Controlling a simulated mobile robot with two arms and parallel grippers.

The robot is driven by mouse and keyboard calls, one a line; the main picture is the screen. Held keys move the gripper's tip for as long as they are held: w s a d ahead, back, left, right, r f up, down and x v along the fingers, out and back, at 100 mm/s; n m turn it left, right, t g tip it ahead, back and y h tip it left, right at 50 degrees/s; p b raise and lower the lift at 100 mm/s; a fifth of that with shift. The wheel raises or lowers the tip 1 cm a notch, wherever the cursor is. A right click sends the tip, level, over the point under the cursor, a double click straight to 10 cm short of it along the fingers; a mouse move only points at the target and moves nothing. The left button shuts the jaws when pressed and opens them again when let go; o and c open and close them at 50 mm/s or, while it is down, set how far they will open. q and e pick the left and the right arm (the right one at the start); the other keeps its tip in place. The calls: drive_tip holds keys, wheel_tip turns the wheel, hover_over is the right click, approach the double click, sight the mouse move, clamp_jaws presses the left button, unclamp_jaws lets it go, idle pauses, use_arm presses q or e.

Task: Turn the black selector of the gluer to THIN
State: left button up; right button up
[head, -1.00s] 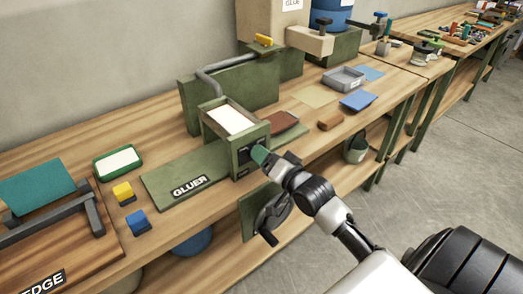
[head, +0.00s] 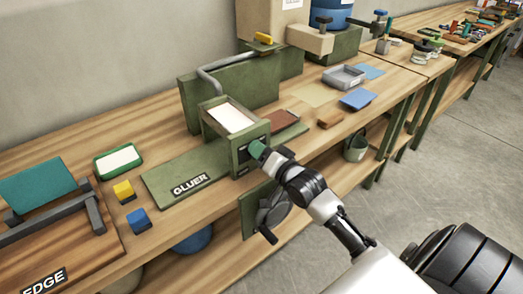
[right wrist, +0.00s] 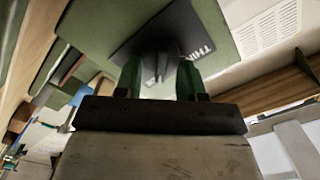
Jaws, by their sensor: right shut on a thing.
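The green gluer (head: 240,160) stands on the bench, with a tray of white material in its top and a GLUER label on the board beside it. My right gripper (head: 257,150) is at the gluer's front face in the head view and hides the selector there. In the right wrist view its two green fingers (right wrist: 159,80) are shut on the black selector (right wrist: 157,52), one on each side. A dark plate behind the selector carries a label (right wrist: 195,35) reading THIN. The selector's exact pointing direction is hard to tell. My left gripper is not in view.
A dark crank (head: 270,215) is below the gluer's front, under my right wrist. The floor at right is clear.

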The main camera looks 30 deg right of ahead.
drive_tip(key=n+p, duration=0.1)
drive_tip(key=n, duration=0.1)
drive_tip(key=n+p, duration=0.1)
drive_tip(key=shift+a+r+n+p, duration=0.15)
drive_tip(key=shift+r+n+p, duration=0.15)
drive_tip(key=shift+n+p, duration=0.1)
drive_tip(key=n+p, duration=0.1)
drive_tip(key=n, duration=0.2)
drive_tip(key=n+p, duration=0.1)
drive_tip(key=n, duration=0.2)
drive_tip(key=a+n+p, duration=0.1)
drive_tip(key=n, duration=0.2)
drive_tip(key=shift+a+f+n+p, duration=0.15)
drive_tip(key=shift+n+p, duration=0.1)
drive_tip(key=shift+n, duration=1)
drive_tip(key=shift+a+f+n+p, duration=0.15)
drive_tip(key=shift+n+p, duration=0.1)
drive_tip(key=shift+n, duration=1)
drive_tip(key=o, duration=0.9)
